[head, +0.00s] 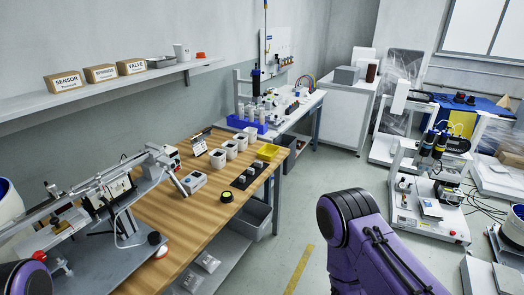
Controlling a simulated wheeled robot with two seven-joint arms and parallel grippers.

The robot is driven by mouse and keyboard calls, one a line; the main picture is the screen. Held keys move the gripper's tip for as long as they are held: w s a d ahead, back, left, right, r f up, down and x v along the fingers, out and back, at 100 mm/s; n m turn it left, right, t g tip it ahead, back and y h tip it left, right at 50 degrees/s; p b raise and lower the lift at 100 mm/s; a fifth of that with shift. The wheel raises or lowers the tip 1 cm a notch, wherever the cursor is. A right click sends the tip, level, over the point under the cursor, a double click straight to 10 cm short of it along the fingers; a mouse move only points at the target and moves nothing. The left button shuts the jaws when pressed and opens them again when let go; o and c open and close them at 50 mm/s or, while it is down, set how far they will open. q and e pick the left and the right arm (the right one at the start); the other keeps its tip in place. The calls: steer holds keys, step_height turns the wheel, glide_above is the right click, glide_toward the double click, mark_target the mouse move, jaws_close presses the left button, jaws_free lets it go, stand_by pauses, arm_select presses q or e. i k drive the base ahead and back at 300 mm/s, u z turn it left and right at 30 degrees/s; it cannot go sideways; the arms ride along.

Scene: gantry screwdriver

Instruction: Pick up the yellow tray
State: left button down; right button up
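The yellow tray (268,151) is small and sits on the wooden workbench (200,222), near its far right corner. It is in the upper middle of the head view. Its inside is too small to make out clearly. No gripper is near it. Purple links of my own arms show at the bottom right and the bottom left corner, but neither gripper is in view.
White boxes (217,158) stand left of the tray, and a dark block with small parts (248,175) lies in front of it. A metal gantry machine (110,190) fills the bench's left end. A grey bin (251,221) is below.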

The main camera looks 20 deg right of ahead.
mark_target(267, 152)
steer(key=u, duration=0.05)
steer(key=k, duration=0.2)
steer(key=z, duration=2.5)
steer(key=i, duration=0.1)
steer(key=u, duration=0.95)
steer(key=i, duration=1.55)
steer(key=z, duration=0.25)
steer(key=i, duration=1.3)
steer(key=u, duration=0.95)
steer(key=i, duration=0.75)
steer(key=u, duration=0.9)
